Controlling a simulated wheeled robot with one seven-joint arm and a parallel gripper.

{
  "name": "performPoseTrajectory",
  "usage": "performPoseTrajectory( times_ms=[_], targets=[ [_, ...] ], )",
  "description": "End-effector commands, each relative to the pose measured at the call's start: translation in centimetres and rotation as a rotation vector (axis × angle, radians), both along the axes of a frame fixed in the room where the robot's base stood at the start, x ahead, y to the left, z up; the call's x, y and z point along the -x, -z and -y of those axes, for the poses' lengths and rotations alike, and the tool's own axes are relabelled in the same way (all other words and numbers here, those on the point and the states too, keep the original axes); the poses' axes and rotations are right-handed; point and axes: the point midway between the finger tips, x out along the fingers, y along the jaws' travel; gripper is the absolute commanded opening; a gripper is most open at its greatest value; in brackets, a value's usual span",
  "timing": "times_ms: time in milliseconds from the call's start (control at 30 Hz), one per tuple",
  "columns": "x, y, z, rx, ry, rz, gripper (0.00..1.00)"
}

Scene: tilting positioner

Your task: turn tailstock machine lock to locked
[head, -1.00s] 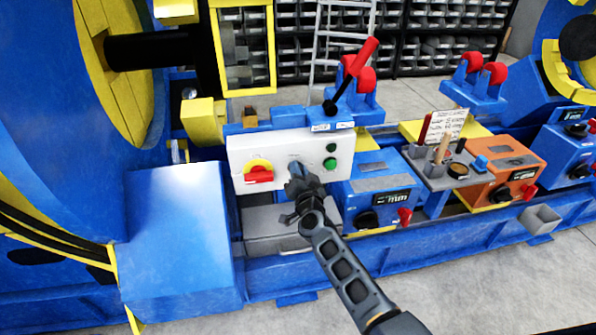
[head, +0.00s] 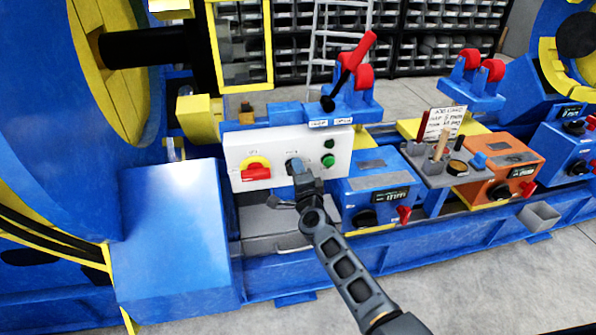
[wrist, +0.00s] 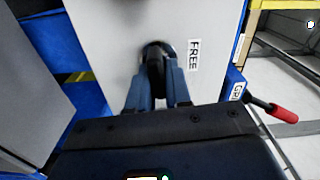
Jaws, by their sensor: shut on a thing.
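The white control panel (head: 240,150) carries a dark lock knob (wrist: 154,55) at its middle, between a red-and-yellow switch (head: 256,170) and two green buttons. My gripper (head: 298,170) reaches the panel from the front and covers most of the knob in the head view. In the wrist view my two fingers (wrist: 156,88) close on either side of the knob. A label reading "FREE" (wrist: 194,54) is right of the knob there. The knob's pointing direction is hidden by my fingers.
A black lever with a red grip (head: 350,70) rises above the panel. A blue box (head: 175,230) stands at left. Blue and orange control boxes (head: 380,185) stand at right. A grey drawer unit (head: 265,225) is below the panel.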

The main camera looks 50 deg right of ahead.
Motion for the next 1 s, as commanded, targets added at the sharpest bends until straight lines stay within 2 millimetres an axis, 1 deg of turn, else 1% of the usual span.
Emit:
performPoseTrajectory(
  times_ms=[300,800,833,1000],
  targets=[
    [0.07,0.27,0.01,-0.089,0.000,0.058,0.00],
    [0.08,0.30,0.02,-0.104,0.001,0.067,0.00],
    [0.09,0.29,0.03,-0.104,0.001,0.067,0.20],
    [0.07,0.26,0.02,-0.103,0.001,0.067,0.36]
  ],
)
